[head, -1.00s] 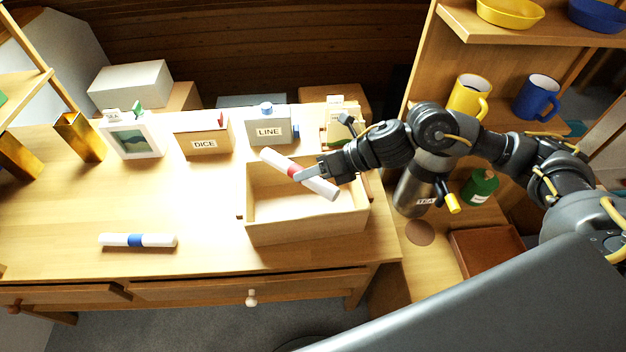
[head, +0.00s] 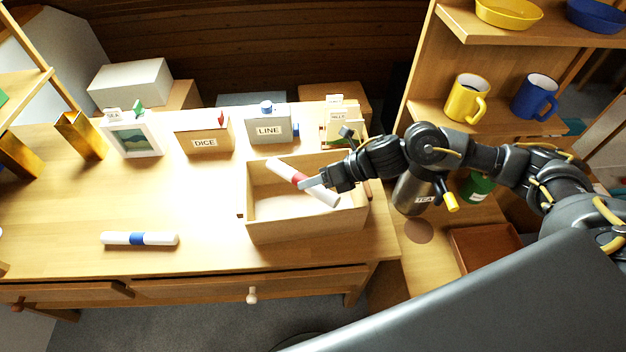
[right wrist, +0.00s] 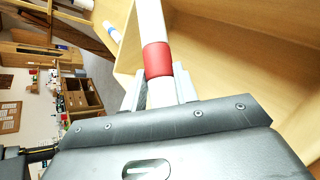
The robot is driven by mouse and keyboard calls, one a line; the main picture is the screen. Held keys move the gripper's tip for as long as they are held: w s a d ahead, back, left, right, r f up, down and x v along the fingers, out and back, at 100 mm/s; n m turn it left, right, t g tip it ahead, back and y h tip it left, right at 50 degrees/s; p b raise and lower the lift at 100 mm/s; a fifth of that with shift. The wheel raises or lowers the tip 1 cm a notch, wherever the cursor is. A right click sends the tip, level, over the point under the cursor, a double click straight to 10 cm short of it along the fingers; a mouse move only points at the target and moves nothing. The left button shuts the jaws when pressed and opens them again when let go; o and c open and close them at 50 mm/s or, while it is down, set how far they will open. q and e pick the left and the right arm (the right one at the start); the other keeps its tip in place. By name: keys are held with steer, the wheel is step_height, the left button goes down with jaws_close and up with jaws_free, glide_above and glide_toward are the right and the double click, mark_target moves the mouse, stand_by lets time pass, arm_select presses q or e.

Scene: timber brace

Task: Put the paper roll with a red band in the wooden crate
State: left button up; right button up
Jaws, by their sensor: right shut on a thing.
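The white paper roll with a red band (head: 284,170) is held tilted in the mouth of the wooden crate (head: 305,228) on the desk. My right gripper (head: 312,183) is shut on the roll close to its red band. The roll's far end points to the upper left and its near end to the lower right, within the crate's outline. In the right wrist view the red band (right wrist: 158,60) shows just beyond the fingers, with the crate's walls (right wrist: 235,45) around it. I cannot tell whether the roll touches the crate. My left gripper is not in view.
A roll with a blue band (head: 139,239) lies on the desk at the left. Behind the crate stand the DICE box (head: 204,136), the LINE box (head: 269,127) and a picture frame (head: 134,137). A TEA flask (head: 412,194) stands right of the crate. The desk's left middle is clear.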

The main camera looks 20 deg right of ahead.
steer(key=shift+f, duration=0.35)
steer(key=o, duration=1)
steer(key=shift+r, duration=0.1)
steer(key=shift+c, duration=0.2)
steer(key=shift+r, duration=0.2)
steer(key=shift+r+p, duration=0.4)
steer(key=shift+p, duration=0.1)
steer(key=b+v, duration=0.2)
steer(key=v, duration=1)
steer(key=shift+b, duration=0.4)
steer(key=shift+f, duration=0.2)
